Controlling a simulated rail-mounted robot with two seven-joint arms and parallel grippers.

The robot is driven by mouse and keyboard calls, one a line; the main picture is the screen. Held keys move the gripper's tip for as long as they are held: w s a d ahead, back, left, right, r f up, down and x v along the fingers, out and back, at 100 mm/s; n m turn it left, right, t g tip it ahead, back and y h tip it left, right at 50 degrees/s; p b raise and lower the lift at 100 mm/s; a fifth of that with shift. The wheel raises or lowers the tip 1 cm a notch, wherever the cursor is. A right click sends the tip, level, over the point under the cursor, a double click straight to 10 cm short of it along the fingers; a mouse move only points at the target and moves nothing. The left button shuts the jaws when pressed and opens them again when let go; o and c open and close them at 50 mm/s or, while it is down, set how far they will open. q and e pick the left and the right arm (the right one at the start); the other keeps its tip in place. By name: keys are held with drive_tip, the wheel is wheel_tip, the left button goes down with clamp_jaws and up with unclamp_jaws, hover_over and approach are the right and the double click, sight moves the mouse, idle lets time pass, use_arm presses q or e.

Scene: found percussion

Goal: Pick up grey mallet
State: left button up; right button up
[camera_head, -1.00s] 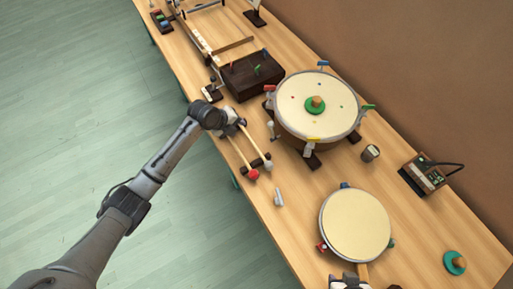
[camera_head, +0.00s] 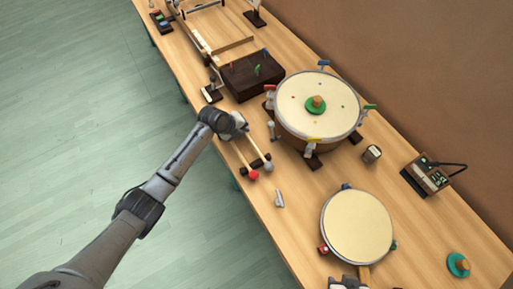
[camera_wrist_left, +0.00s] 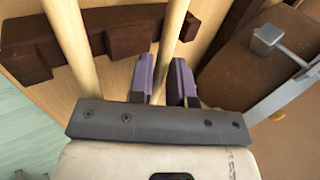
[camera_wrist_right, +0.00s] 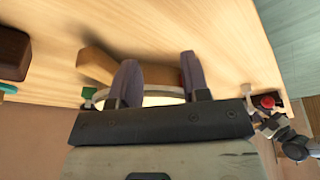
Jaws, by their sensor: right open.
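Two wooden mallets lie side by side across a dark holder (camera_wrist_left: 125,38) near the table's front edge. The grey mallet (camera_head: 267,167) has the grey head and lies nearer the big drum; the red mallet (camera_head: 254,176) is to its left. In the left wrist view, the grey mallet's stick (camera_wrist_left: 173,25) runs between my left gripper's (camera_wrist_left: 163,64) purple fingers. They stand close on both sides and look shut on it. The red mallet's stick (camera_wrist_left: 68,40) is outside, to the left. My right gripper (camera_wrist_right: 159,62) is open, with a wooden bar (camera_wrist_right: 98,66) beyond its fingers.
A big drum (camera_head: 300,98) stands right of the mallets, with a small flat drum (camera_head: 356,228) nearer the front. A dark box (camera_head: 250,76) is behind. A small grey piece (camera_head: 279,198) lies near the edge. A black device (camera_head: 426,177) sits by the wall.

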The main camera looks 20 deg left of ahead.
use_arm(q)
clamp_jaws()
